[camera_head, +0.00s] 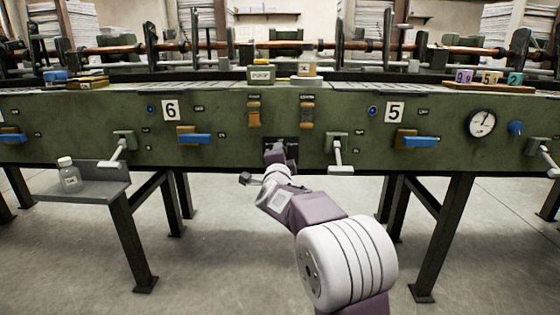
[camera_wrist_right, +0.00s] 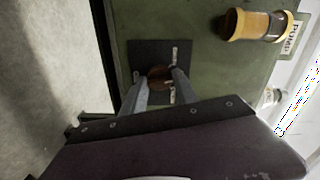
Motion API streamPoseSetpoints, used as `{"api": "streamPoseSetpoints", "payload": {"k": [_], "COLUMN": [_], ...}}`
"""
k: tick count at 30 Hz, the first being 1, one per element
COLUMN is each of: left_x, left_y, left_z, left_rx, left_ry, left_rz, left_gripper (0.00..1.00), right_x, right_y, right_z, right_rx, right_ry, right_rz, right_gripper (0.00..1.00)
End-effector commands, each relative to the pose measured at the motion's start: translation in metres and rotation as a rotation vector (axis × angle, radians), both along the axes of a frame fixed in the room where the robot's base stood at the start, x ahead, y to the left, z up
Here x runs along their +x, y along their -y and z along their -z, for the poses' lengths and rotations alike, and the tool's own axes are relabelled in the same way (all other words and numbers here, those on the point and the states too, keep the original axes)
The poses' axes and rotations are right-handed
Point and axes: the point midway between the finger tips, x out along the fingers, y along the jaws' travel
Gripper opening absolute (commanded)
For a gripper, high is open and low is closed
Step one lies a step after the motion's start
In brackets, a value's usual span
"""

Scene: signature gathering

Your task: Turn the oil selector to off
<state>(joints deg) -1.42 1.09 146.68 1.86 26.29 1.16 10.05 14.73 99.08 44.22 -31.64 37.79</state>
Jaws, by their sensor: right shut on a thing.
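The oil selector looks to be a small brown round knob (camera_wrist_right: 158,72) on a dark square plate (camera_wrist_right: 147,52) on the green machine front. Small pale labels on the plate are too small to read. My right gripper (camera_wrist_right: 156,84) is shut on the knob, one finger on each side. In the head view my right gripper (camera_head: 276,151) reaches the dark plate (camera_head: 292,146) low on the panel and hides most of the knob. Which setting the knob points to cannot be told. My left gripper is not in view.
Orange-brown switches (camera_head: 254,115) sit above the plate, with a grey lever (camera_head: 337,150) close on its right. Blue handles (camera_head: 195,139) and a gauge (camera_head: 481,123) line the panel.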

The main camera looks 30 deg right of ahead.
Motion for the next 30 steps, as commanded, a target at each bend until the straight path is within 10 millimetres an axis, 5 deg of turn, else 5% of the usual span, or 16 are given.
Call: {"api": "streamPoseSetpoints", "payload": {"k": [29,30], "left_x": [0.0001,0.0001], "left_y": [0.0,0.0], "left_z": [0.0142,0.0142], "left_rx": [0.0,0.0], "left_ry": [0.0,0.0], "left_rz": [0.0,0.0], "left_gripper": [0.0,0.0], "right_x": [0.0001,0.0001], "right_y": [-0.0001,-0.0001], "right_z": [0.0011,0.0012], "right_rx": [0.189,0.189], "right_ry": [0.112,0.112], "right_rz": [0.0,0.0], "right_gripper": [0.0,0.38]}}
